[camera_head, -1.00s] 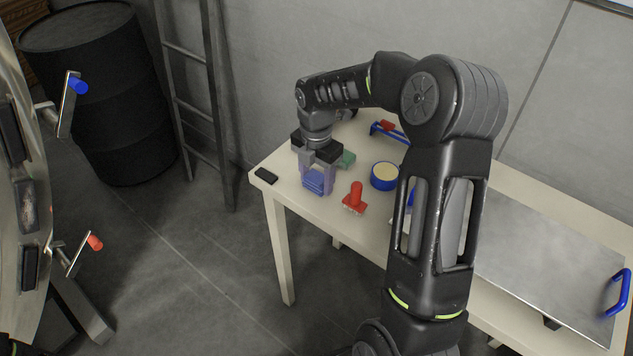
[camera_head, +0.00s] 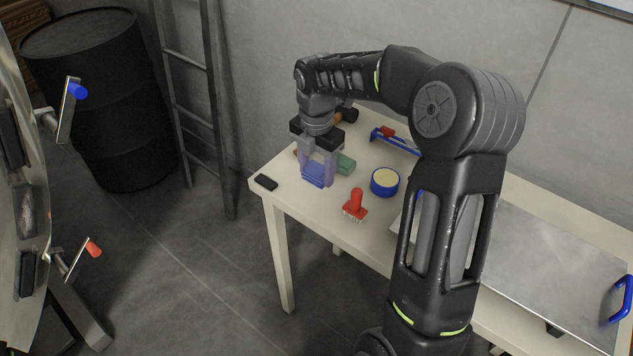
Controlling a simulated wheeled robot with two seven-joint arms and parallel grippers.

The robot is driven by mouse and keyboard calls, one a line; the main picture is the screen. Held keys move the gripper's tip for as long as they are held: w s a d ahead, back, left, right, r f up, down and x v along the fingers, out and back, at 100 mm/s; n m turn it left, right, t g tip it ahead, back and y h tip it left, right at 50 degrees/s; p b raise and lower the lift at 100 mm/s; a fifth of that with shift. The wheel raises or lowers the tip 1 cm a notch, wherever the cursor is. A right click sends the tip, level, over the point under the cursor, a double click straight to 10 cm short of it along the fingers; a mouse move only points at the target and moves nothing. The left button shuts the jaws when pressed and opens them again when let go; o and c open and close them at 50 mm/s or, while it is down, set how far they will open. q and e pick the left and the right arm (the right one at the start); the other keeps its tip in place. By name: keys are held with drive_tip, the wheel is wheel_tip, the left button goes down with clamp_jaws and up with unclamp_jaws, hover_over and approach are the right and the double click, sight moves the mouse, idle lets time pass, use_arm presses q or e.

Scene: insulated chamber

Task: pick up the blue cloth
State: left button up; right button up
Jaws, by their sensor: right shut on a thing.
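The blue cloth (camera_head: 314,174) is a small folded blue block at the far left end of the pale table (camera_head: 283,190). My right gripper (camera_head: 317,178) reaches down over it from above, with its fingers on either side of the cloth, and is shut on it. The cloth is at or very close to the table top; I cannot tell whether it is clear of it. Part of the cloth is hidden by the fingers. My left gripper is not in view.
A black flat item (camera_head: 266,182) lies left of the cloth. A green block (camera_head: 345,163), a red brush (camera_head: 355,205), a blue-rimmed round tin (camera_head: 384,182) and a blue-handled tool (camera_head: 395,140) lie nearby. A metal plate (camera_head: 550,250) covers the right side.

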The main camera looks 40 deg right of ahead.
sight(317, 169)
wheel_tip(317, 169, up, 5)
idle(0.7)
drive_tip(key=o, duration=0.7)
drive_tip(key=shift+f, duration=0.1)
drive_tip(key=c, duration=0.6)
